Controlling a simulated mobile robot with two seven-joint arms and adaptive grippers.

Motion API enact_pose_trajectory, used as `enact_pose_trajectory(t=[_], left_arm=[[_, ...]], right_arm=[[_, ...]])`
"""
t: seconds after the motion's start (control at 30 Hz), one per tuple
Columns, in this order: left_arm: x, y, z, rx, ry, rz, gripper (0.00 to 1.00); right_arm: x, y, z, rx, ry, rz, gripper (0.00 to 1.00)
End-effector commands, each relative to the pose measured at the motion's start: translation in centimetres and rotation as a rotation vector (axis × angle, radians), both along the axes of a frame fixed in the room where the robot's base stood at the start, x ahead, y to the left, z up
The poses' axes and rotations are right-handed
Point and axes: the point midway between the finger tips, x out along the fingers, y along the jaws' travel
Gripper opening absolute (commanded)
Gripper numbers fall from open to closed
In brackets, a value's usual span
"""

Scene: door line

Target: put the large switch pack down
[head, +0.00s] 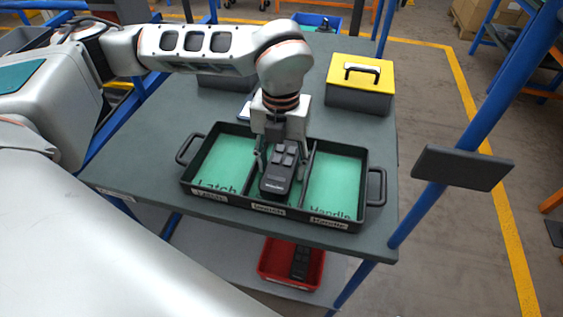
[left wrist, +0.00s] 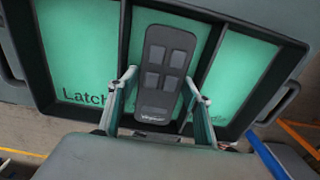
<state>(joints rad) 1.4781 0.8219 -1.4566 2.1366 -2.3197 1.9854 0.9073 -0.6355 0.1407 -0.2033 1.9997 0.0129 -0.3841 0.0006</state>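The large switch pack (head: 277,175) is a dark block with grey square buttons, inside the middle compartment of a black tray (head: 336,223) with green floors. My left gripper (head: 281,160) points down with one finger at each long side of the pack. Whether the pack's underside touches the compartment floor is hidden. The compartments left and right of it are empty, labelled Latch and Handle. My right gripper is not in view.
A grey toolbox with a yellow lid (head: 360,85) stands behind the tray on the dark bench (head: 150,150). A red bin (head: 271,262) with a dark item is on the shelf below. A blue post with a dark panel (head: 463,168) stands at the right.

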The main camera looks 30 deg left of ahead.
Motion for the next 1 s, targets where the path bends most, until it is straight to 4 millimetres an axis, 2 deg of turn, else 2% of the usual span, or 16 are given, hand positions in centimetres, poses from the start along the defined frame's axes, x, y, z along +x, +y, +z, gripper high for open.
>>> enact_pose_trajectory(t=[0.17, 0.27, 0.7, 0.83, 1.0], left_arm=[[0.0, 0.0, 0.6, 0.000, -0.002, 0.000, 0.49], [0.1, 0.0, 1.9, -0.001, -0.003, 0.000, 0.49], [0.1, 0.0, 10.3, 0.000, -0.004, 0.001, 0.49], [0.0, 0.0, 11.7, 0.001, -0.002, 0.000, 0.49], [0.0, 0.0, 12.3, 0.000, 0.000, -0.001, 0.49]], right_arm=[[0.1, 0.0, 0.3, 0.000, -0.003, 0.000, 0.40], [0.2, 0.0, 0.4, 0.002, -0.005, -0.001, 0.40], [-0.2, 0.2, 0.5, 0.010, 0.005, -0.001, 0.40], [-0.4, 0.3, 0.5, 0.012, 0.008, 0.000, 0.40], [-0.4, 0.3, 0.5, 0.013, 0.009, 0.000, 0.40]])
